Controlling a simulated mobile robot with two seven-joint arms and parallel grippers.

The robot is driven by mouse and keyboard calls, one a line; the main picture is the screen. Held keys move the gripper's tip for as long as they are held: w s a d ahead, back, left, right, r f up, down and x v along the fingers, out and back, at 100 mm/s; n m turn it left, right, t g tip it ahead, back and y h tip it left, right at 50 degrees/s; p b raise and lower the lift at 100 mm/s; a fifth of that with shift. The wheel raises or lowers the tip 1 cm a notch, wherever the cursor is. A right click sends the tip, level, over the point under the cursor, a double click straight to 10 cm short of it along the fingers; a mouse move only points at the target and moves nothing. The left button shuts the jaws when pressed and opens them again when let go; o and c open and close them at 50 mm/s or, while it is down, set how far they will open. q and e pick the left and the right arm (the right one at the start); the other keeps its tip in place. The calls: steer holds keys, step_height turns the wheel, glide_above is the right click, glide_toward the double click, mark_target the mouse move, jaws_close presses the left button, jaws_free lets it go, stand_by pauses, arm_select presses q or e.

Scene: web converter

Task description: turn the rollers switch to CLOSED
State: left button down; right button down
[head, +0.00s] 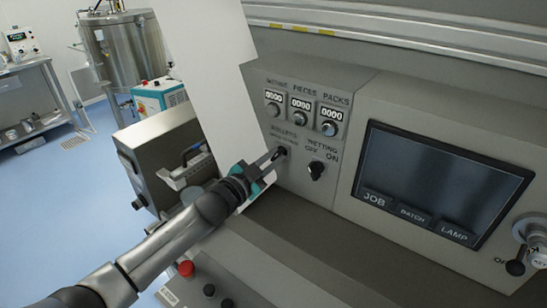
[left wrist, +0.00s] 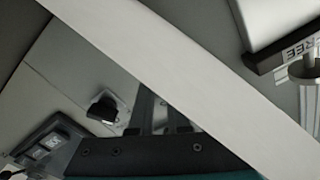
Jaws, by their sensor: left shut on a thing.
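The rollers switch (head: 282,151) is a small dark knob on the grey control panel, below the ROLLERS label and left of the wetting switch. My left gripper (head: 275,156) reaches it from the lower left in the head view and is shut on it. The fingers partly cover the knob, so its setting and the small lettering cannot be read. In the left wrist view my gripper (left wrist: 150,112) shows two dark fingers, with a pale band across the view hiding their tips. My right gripper is not in view.
The wetting switch (head: 316,170) stands close to the right of my fingers. Three counters with knobs (head: 301,106) sit above. A dark screen (head: 436,185) is further right. A white sheet (head: 212,75) hangs beside the panel. A red button (head: 186,268) is below my arm.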

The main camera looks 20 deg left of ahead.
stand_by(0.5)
arm_select(q)
steer(key=c, duration=0.9)
jaws_free()
steer(key=shift+s, duration=0.15)
steer(key=v, duration=1.5)
